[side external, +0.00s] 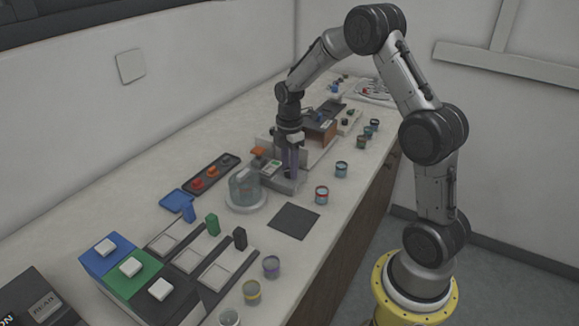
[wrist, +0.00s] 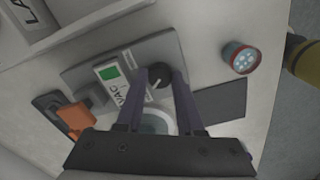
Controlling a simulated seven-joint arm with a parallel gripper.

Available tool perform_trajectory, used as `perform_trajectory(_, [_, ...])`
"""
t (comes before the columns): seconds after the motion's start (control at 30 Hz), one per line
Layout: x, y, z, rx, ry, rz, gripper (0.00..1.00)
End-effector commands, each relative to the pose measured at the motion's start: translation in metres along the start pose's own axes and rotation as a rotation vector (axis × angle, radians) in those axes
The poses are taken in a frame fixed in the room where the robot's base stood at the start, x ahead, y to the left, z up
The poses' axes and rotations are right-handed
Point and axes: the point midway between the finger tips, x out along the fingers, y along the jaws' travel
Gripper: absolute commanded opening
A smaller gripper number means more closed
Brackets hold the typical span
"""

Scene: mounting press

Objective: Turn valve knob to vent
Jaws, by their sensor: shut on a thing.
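The black round valve knob (wrist: 158,77) with a white pointer line sits on a grey panel (wrist: 88,72) in the wrist view. My gripper (wrist: 160,80) is shut on the knob, one finger on each side of it. A white label reading "VAC" (wrist: 121,91) lies beside the knob, next to a small green display (wrist: 109,72). In the side external view my gripper (side external: 289,174) points down at the low panel unit. The knob itself is hard to make out there. A vent marking cannot be read.
A clear round chamber (side external: 244,187) stands close in front of the panel, and a dark tray with coloured knobs (side external: 211,175) lies to its left. A dark square mat (side external: 294,221) and several small jars (side external: 322,195) are to the right. A box (side external: 318,141) stands behind.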

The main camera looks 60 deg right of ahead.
Motion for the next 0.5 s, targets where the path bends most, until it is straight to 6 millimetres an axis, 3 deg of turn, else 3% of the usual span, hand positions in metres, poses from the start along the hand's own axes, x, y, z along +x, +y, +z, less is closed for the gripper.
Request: perform_trajectory(0.5, [-0.0017, 0.0005, -0.0006, -0.030, 0.001, 0.003, 0.00])
